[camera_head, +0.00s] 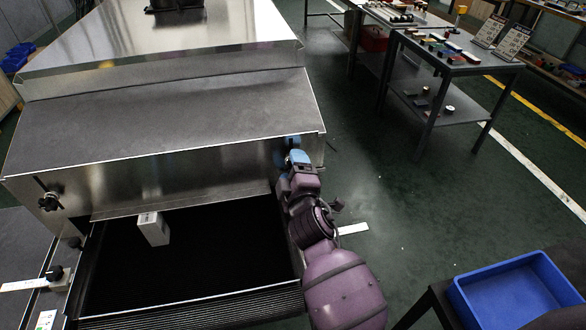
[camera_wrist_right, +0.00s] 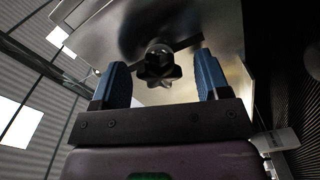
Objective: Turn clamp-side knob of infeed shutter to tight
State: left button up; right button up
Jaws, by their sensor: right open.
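The infeed shutter is the metal plate (camera_head: 165,180) across the front of the dryer, above the dark belt. A black lobed knob (camera_head: 50,201) sits at its left end by a slot. Another dark lobed knob (camera_wrist_right: 158,66) shows in the right wrist view, in front of a dark slot or bar; in the head view my gripper hides it. My right gripper (camera_head: 292,152) is at the shutter's right end. Its blue fingers (camera_wrist_right: 161,82) are apart, one on each side of this knob, with gaps visible. Which knob is clamp-side, and its tightness, I cannot tell. My left gripper is out of view.
A white box (camera_head: 153,229) stands on the black belt (camera_head: 200,262) below the shutter. A blue bin (camera_head: 518,292) is at the lower right, and a workbench (camera_head: 450,62) at the upper right.

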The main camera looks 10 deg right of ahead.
jog(key=s, duration=1)
jog(key=shift+s, duration=0.4)
jog(key=s+d+f+m+g+h, duration=0.3)
jog(key=s+d+f+m+g, duration=0.45)
jog(key=d, duration=0.45)
jog(key=s+d+f+m+g+y, duration=0.1)
jog(key=s+d+m+g, duration=0.2)
jog(key=s, duration=0.5)
jog(key=s+d+f+m+g+y, duration=0.1)
jog(key=s+m+g, duration=0.25)
jog(key=s, duration=0.45)
jog(key=w+f+n+t, duration=0.1)
jog(key=w+f+t, duration=0.6)
jog(key=f, duration=0.3)
jog(key=shift+y, duration=0.4)
